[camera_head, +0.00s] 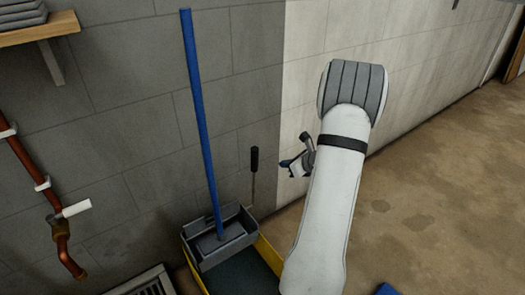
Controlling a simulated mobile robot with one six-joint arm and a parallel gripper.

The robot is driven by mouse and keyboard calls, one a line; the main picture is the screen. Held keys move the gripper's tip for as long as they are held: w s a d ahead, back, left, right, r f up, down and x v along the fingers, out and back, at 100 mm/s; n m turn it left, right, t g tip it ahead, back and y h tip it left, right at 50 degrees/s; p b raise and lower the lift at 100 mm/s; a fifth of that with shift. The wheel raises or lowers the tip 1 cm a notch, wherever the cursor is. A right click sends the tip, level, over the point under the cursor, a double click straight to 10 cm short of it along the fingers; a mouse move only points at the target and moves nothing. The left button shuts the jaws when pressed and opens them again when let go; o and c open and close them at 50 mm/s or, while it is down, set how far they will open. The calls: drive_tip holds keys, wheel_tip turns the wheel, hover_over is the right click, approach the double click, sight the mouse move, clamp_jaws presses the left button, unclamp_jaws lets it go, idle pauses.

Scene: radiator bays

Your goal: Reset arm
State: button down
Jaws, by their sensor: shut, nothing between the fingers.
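My white arm (332,205) rises from the bottom of the head view, with a black band and a ribbed grey cap at its elbow. My gripper (287,164) shows small at the left edge of the arm, partly hidden behind it. It points left, in front of the wall. It is shut and I see nothing held in it. The rest of the wrist is hidden by the arm.
A yellow mop bucket with a grey wringer (222,243) and a blue mop handle (203,125) stands left of my arm. A copper pipe (33,178) with a white-handled valve (75,209) and a wooden shelf (38,29) are at left. Open floor (430,200) lies right.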

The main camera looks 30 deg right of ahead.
drive_tip(key=s+a+r+n+g+y+p, duration=0.3)
drive_tip(key=a+r+n+g+p, duration=0.5)
drive_tip(key=a+r+n, duration=1.05)
drive_tip(key=s+a+r+n+h+p, duration=0.5)
drive_tip(key=s+a+r+n+p, duration=0.8)
drive_tip(key=s+r, duration=0.5)
drive_tip(key=shift+s+a+r+n+g, duration=0.3)
drive_tip(key=shift+a+n, duration=0.55)
drive_tip(key=shift+a, duration=0.35)
